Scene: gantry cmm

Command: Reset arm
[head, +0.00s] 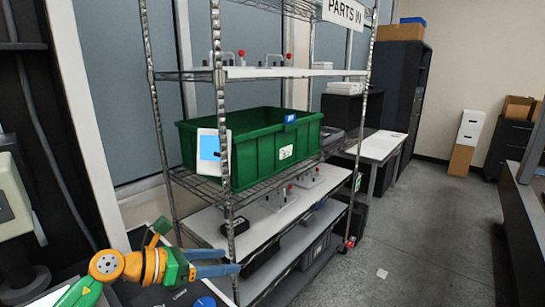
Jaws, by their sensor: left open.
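My left gripper (218,262) reaches in from the lower left on its green and orange arm. Its two blue-grey fingers point right, are spread apart, and have nothing between them. The fingertips lie in front of the lower part of the wire shelf rack (222,105) in the picture; I cannot tell whether they touch it. My right gripper is not in view.
A green bin (262,158) sits on the rack's middle shelf. Fixtures with red knobs stand on white boards on other shelves. A white-topped table (378,146) and dark cabinet (402,85) stand behind. The grey floor (425,235) at right is mostly clear.

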